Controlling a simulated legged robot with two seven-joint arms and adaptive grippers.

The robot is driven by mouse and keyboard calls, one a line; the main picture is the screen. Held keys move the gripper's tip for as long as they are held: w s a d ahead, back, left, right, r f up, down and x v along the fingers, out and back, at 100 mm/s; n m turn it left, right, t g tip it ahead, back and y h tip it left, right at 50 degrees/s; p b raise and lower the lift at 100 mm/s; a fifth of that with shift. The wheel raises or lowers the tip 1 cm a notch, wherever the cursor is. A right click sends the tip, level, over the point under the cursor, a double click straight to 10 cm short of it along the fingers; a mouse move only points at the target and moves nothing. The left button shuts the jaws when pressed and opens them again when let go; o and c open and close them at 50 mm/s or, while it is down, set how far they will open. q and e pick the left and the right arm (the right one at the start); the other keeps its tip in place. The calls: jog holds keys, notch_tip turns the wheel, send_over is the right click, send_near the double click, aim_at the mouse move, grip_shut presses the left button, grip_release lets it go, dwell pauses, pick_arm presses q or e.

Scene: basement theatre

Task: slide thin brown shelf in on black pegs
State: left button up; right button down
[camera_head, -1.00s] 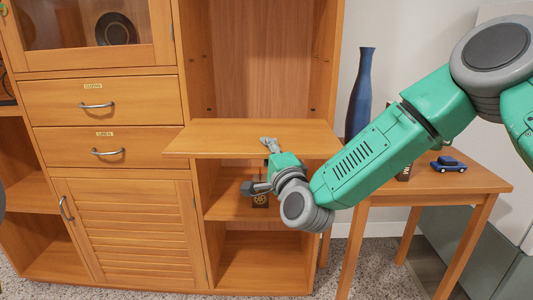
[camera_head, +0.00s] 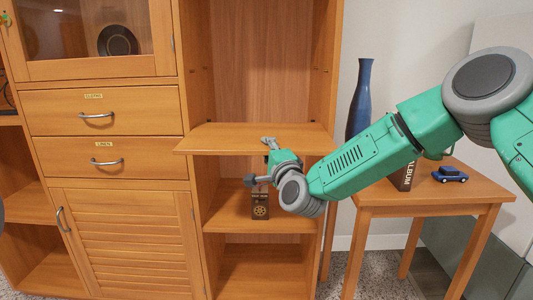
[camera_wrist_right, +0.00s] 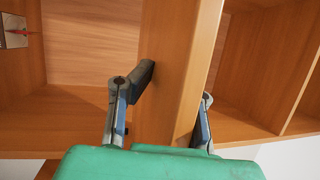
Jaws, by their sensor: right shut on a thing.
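The thin brown shelf (camera_head: 225,140) lies roughly level, partly inside the tall open cabinet bay (camera_head: 265,60). Its front edge sticks out, and its left front corner overlaps the cabinet's left upright in the picture. My right gripper (camera_head: 269,141) is shut on the front edge of the shelf, one finger above it. In the wrist view the shelf board (camera_wrist_right: 170,75) runs between the two fingers of the right gripper (camera_wrist_right: 168,108). Small dark spots show on the bay's inner walls, too small to tell as pegs; the shelf hides its supports.
A small dark object with a round gold face (camera_head: 261,205) stands on the fixed shelf below (camera_head: 225,220). To the right, a side table (camera_head: 475,190) holds a blue vase (camera_head: 360,100), an album (camera_head: 404,178) and a blue toy car (camera_head: 450,174). Drawers (camera_head: 100,112) are at left.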

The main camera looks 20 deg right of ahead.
jog(key=b, duration=0.2)
send_near(267, 124)
jog(key=shift+s+a+r, duration=0.15)
jog(key=shift+s+a, duration=0.1)
jog(key=shift+a, duration=0.4)
jog(key=shift+s+a+r, duration=0.15)
jog(key=shift+s+a, duration=0.05)
jog(key=shift+a, duration=0.45)
jog(key=shift+s+a+r, duration=0.2)
jog(key=shift+s+a, duration=0.05)
jog(key=shift+a, duration=0.4)
jog(key=shift+w+d+b, duration=0.25)
jog(key=shift+w+b, duration=0.15)
jog(key=shift+w, duration=0.5)
jog(key=shift+w+d+b, duration=0.2)
jog(key=shift+w+b, duration=0.2)
jog(key=shift+w, duration=0.45)
jog(key=shift+w+d+b, duration=0.25)
jog(key=shift+w+b, duration=0.15)
jog(key=shift+w, duration=0.5)
jog(key=shift+w+d, duration=0.25)
jog(key=shift+w, duration=0.65)
jog(key=shift+w+d, duration=0.25)
jog(key=shift+w, duration=0.7)
jog(key=shift+w+d, duration=0.25)
jog(key=shift+w, duration=0.65)
jog(key=shift+f, duration=0.5)
